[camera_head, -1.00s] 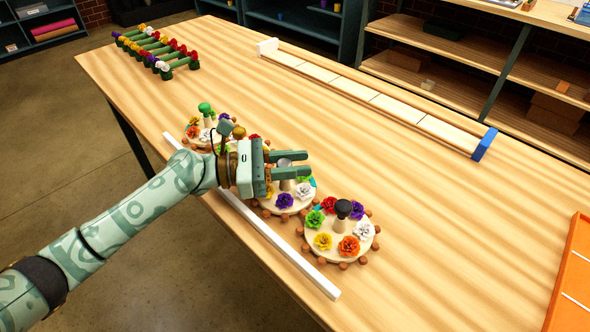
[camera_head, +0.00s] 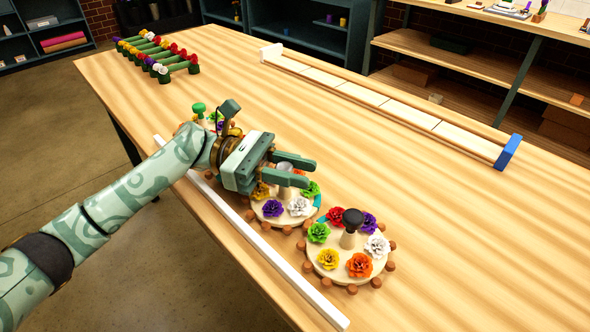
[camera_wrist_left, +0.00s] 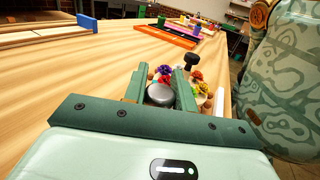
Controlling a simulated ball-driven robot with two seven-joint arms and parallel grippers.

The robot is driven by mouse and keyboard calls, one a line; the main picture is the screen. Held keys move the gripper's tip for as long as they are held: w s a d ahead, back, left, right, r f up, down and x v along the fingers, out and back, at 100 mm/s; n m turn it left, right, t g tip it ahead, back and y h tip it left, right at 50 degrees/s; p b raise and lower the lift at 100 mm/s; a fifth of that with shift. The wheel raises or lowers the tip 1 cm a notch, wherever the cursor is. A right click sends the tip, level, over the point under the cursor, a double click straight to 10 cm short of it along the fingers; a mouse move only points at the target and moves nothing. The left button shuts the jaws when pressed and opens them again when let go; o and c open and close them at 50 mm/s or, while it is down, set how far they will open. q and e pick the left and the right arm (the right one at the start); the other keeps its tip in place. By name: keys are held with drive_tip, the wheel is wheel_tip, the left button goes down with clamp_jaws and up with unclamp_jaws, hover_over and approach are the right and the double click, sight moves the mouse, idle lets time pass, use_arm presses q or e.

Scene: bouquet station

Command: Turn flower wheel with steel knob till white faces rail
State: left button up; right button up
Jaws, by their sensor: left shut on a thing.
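The middle flower wheel (camera_head: 286,220) is a pale disc with a toothed wooden rim. Its steel knob (camera_wrist_left: 160,94) shows in the left wrist view between the fingers; in the head view the fingers mostly cover it. My left gripper (camera_head: 309,173) is shut on the steel knob. On this wheel, the white flower (camera_head: 297,206) is at the front right, purple (camera_head: 273,208) at the front left, green (camera_head: 310,189) at the right and yellow (camera_head: 260,192) at the left. Its far side is hidden. The white rail (camera_head: 262,249) runs along the near table edge. My right gripper is out of view.
A black-knobbed wheel (camera_head: 325,272) stands close on the right, and a green-knobbed one (camera_head: 198,109) is partly hidden behind my arm. A flower rack (camera_head: 165,75) stands far left. A long tray with a blue end (camera_head: 508,152) lies at the back. The table's right middle is clear.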

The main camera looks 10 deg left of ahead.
sight(295, 197)
use_arm(q)
drive_tip(key=o, duration=1)
drive_tip(key=shift+c, duration=0.2)
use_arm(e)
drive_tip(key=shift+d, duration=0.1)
use_arm(q)
wheel_tip(295, 197, up, 4)
drive_tip(key=shift+f+p, duration=0.25)
drive_tip(key=shift+p, duration=0.45)
drive_tip(key=s+d+r+p, duration=0.2)
drive_tip(key=s+r+p, duration=0.5)
drive_tip(key=s, duration=0.6)
drive_tip(key=shift+s+d+r, duration=0.2)
drive_tip(key=shift+s+r, duration=0.2)
drive_tip(key=shift+r, duration=0.8)
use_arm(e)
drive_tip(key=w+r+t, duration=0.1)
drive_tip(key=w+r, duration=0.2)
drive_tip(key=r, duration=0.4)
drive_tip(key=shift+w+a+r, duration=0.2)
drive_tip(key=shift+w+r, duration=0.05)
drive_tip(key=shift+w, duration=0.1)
